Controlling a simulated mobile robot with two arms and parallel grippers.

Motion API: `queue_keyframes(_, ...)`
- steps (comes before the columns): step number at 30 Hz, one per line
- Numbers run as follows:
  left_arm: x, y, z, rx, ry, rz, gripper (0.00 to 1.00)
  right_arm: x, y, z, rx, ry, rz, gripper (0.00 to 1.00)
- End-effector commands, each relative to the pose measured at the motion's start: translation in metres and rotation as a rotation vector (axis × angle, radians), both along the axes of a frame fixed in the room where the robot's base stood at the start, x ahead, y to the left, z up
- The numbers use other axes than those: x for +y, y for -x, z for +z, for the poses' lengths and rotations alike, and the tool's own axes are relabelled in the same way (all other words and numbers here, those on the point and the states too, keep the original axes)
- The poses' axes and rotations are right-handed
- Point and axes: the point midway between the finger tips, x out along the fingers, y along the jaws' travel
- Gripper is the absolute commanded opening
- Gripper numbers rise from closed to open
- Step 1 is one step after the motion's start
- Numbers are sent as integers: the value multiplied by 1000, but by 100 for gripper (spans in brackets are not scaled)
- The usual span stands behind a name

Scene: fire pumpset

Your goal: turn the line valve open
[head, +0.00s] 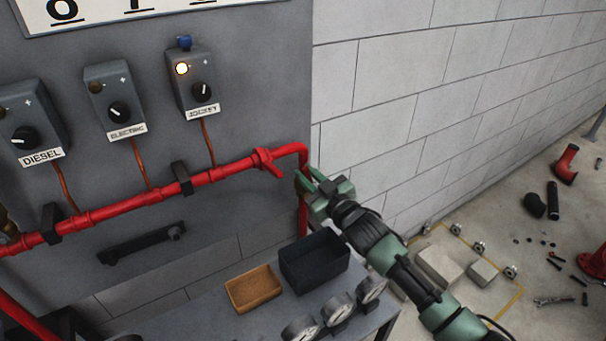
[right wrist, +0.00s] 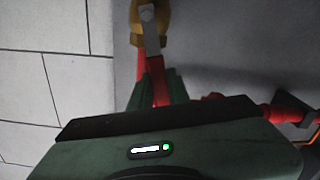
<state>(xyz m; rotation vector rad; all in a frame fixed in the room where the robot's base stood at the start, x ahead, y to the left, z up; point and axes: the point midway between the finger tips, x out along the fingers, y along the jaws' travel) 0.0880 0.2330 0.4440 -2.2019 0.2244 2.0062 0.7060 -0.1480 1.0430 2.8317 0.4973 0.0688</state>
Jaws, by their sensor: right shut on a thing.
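The line valve (right wrist: 150,22) has a brass body and a grey metal lever with a red grip (right wrist: 157,80). It sits on the red pipe near the panel's right edge. In the head view its brass body (head: 301,184) is mostly hidden by my right gripper (head: 309,178). In the right wrist view the lever's red grip lies between the green fingers of the right gripper (right wrist: 158,92), which is shut on it. The lever runs close to the line of the pipe behind it, slightly tilted. My left gripper is in neither view.
The red pipe (head: 130,204) crosses the grey panel below the diesel, electric and jockey boxes (head: 192,83). A dark bin (head: 314,262), a brown tray (head: 254,289) and gauges (head: 338,308) sit on the bench below. Loose parts litter the floor at right.

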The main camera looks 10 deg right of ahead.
Motion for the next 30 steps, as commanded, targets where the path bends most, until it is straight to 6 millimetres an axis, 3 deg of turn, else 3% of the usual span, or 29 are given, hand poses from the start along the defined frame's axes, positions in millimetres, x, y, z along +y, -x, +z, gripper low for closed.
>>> queue_keyframes(12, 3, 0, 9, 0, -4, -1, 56, -17, -6, -1, 86, -219, -2, 0)
queue_keyframes(30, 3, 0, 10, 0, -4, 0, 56, -20, -7, -1, 106, -269, -1, 0)
